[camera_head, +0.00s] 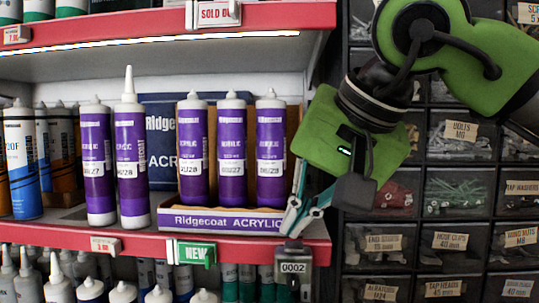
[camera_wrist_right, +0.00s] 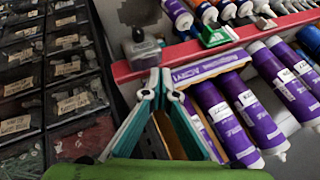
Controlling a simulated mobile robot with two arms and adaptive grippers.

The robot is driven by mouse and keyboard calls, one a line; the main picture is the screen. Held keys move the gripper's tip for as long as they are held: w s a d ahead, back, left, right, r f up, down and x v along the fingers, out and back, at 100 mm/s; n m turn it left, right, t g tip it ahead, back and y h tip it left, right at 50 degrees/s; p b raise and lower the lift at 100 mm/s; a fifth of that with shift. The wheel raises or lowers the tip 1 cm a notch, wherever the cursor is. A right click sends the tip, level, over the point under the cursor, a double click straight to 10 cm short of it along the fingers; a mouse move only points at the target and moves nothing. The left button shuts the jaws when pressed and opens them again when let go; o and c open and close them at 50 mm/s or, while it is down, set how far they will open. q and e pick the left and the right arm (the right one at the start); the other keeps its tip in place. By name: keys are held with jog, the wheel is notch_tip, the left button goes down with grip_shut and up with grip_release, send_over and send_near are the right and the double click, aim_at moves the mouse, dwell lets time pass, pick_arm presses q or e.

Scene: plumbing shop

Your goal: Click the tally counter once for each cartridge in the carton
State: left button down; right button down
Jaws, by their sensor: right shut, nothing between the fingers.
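The tally counter (camera_head: 293,270) is a small grey box at the red shelf edge, reading 0002. It also shows in the right wrist view (camera_wrist_right: 141,50), just beyond the fingertips. The carton (camera_head: 222,223), labelled Ridgecoat Acrylic, stands on the shelf and shows in the right wrist view (camera_wrist_right: 209,67). Three purple cartridges with white caps show in it: left (camera_head: 193,150), middle (camera_head: 231,150) and right (camera_head: 270,150). My right gripper (camera_head: 289,228) is shut and empty, its fingertips just above the counter. I cannot tell whether they touch it. My left gripper is out of view.
Two purple cartridges (camera_head: 96,160) (camera_head: 130,160) stand outside the carton to its left. Blue tubes (camera_head: 22,165) stand further left. A green NEW tag (camera_head: 196,252) hangs on the shelf edge. A rack of parts drawers (camera_head: 455,190) fills the right side.

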aim_at(296, 246)
jog(key=shift+f+b, duration=0.35)
jog(key=shift+f, duration=0.35)
dwell(0.6)
jog(key=shift+r+p, duration=1.05)
notch_tip(296, 246, up, 6)
jog(key=p, duration=0.5)
jog(key=shift+p, duration=0.4)
